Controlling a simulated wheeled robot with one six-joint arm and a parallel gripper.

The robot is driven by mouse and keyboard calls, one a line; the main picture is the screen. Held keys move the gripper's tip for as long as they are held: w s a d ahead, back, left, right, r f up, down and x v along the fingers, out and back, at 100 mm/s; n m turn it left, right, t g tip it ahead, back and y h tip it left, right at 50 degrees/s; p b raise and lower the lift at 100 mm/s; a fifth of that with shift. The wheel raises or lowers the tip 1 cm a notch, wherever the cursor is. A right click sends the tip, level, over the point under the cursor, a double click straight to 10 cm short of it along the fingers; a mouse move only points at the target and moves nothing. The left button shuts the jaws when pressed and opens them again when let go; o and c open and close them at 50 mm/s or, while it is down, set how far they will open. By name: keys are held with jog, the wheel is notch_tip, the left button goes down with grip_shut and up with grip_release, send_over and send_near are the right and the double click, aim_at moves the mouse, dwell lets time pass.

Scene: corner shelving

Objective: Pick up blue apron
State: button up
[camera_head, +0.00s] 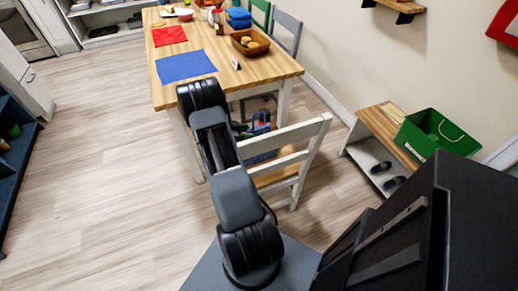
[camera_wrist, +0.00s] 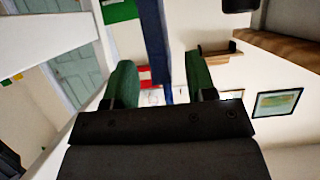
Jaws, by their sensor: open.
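I cannot identify a blue apron with certainty. A narrow dark blue strip (camera_wrist: 154,35) hangs into the middle of the wrist view, seen between the fingers; I cannot tell whether it is the apron or how far off it is. A flat blue cloth (camera_head: 186,67) lies on the wooden table in the head view, looking like a placemat. My gripper (camera_wrist: 159,58) has two green fingers spread apart, with no hold on anything visible. In the head view my arm reaches toward the table, and its end is hidden.
A wooden table (camera_head: 240,77) holds a red cloth (camera_head: 169,36) and a wooden bowl (camera_head: 250,43). A white chair (camera_head: 300,155) stands right of my arm. A green bin (camera_head: 437,133) sits on a low bench (camera_head: 377,128) by the wall. The floor at left is clear.

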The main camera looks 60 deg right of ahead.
aim_at(253, 132)
jog(key=shift+x, duration=1.75)
grip_shut()
